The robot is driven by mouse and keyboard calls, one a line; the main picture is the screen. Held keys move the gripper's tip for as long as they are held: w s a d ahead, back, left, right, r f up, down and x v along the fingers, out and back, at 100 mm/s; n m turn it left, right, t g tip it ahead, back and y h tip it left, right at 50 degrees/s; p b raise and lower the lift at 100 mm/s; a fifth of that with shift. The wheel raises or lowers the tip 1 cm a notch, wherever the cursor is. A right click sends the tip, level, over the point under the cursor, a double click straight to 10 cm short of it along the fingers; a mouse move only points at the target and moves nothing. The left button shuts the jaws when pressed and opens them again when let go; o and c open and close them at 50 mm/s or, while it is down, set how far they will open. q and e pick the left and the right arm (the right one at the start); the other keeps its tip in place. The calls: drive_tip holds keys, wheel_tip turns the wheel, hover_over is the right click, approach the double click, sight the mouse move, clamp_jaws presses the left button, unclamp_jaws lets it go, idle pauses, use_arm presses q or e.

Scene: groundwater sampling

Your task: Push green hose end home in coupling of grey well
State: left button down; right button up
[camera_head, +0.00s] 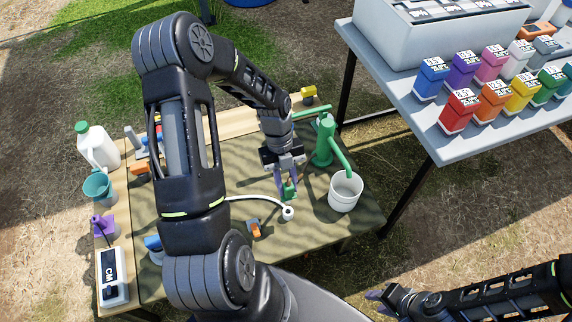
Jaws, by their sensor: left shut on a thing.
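My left gripper (287,181) is over the right part of the mat, shut on a small green piece (290,193) that looks like the green hose end. A pale hose (252,197) comes from behind my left arm and curves to a round white fitting (288,213) just below the green piece. I cannot tell whether the green piece touches this fitting. A grey upright part (131,136) stands at the mat's left; I cannot tell whether it is the grey well. My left arm hides the mat's middle. My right gripper (376,294) is at the lower right, its opening unclear.
A green hand pump (324,142) and a white bucket (345,191) stand close to the right of my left gripper. An orange-and-grey piece (253,228) lies on the mat (240,180). A white jug (98,146) is at left. A grey table (440,148) with coloured bottles is at upper right.

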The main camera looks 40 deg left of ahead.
sight(287, 200)
use_arm(q)
drive_tip(key=shift+w+a, duration=0.1)
drive_tip(key=shift+w, duration=0.05)
drive_tip(key=shift+r, duration=0.1)
drive_tip(key=shift+r, duration=0.1)
drive_tip(key=shift+f+b, duration=2.1)
drive_tip(key=shift+f, duration=0.85)
drive_tip(key=shift+f+b, duration=1.6)
drive_tip(key=shift+f, duration=0.65)
drive_tip(key=c, duration=1.1)
unclamp_jaws()
drive_tip(key=p+v, duration=0.1)
drive_tip(key=v, duration=0.6)
drive_tip(key=shift+r, duration=0.4)
